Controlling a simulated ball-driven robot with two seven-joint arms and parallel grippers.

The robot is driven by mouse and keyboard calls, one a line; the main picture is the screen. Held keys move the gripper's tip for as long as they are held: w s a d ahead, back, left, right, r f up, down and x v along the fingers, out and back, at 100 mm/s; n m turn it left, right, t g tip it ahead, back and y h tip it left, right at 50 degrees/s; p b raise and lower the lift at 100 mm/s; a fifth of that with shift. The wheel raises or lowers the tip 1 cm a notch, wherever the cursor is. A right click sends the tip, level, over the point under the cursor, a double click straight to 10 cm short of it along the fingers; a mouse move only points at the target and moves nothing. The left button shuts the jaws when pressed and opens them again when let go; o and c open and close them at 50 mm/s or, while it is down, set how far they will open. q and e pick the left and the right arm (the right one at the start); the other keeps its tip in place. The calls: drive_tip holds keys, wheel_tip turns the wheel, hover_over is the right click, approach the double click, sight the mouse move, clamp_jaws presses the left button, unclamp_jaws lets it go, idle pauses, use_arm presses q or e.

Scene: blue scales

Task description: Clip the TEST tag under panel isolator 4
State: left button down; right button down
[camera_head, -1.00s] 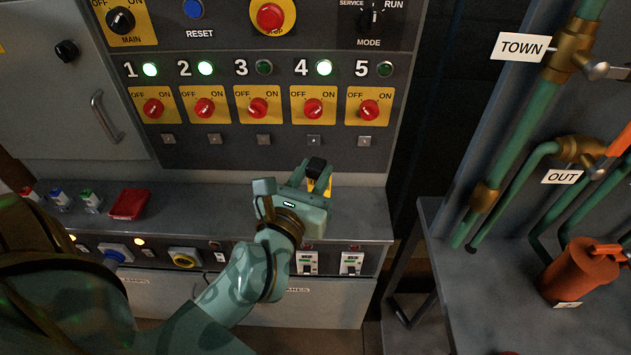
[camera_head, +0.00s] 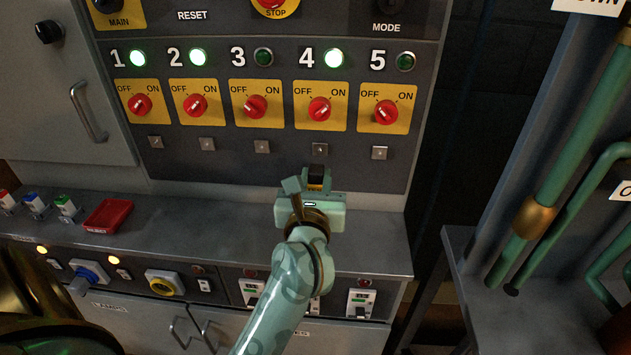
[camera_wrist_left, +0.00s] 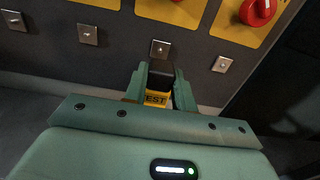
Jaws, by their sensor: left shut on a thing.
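The TEST tag (camera_wrist_left: 157,99) is yellow with a black top part and shows between the fingers in the left wrist view. My left gripper (camera_head: 316,181) is shut on it, just below the small metal clip plate (camera_head: 320,149) under isolator 4. My right gripper is not in view.
Similar plates sit under the other isolators, such as isolator 3 (camera_head: 262,147) and isolator 5 (camera_head: 379,153). A grey ledge (camera_head: 170,215) runs below the panel, with a red tray (camera_head: 108,215) on it. Green pipes (camera_head: 560,140) stand at the right.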

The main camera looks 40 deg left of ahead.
sight(320, 150)
use_arm(q)
drive_tip(key=x, duration=0.5)
drive_tip(key=shift+w+b, duration=0.2)
drive_tip(key=shift+b, duration=0.15)
drive_tip(key=shift+r+p, duration=0.1)
drive_tip(key=shift+p, duration=0.4)
idle(1.8)
drive_tip(key=shift+w+a, duration=0.35)
drive_tip(key=shift+w, duration=0.15)
idle(0.4)
drive_tip(key=c, duration=1.1)
unclamp_jaws()
drive_tip(key=shift+o, duration=0.2)
drive_tip(key=shift+d, duration=0.15)
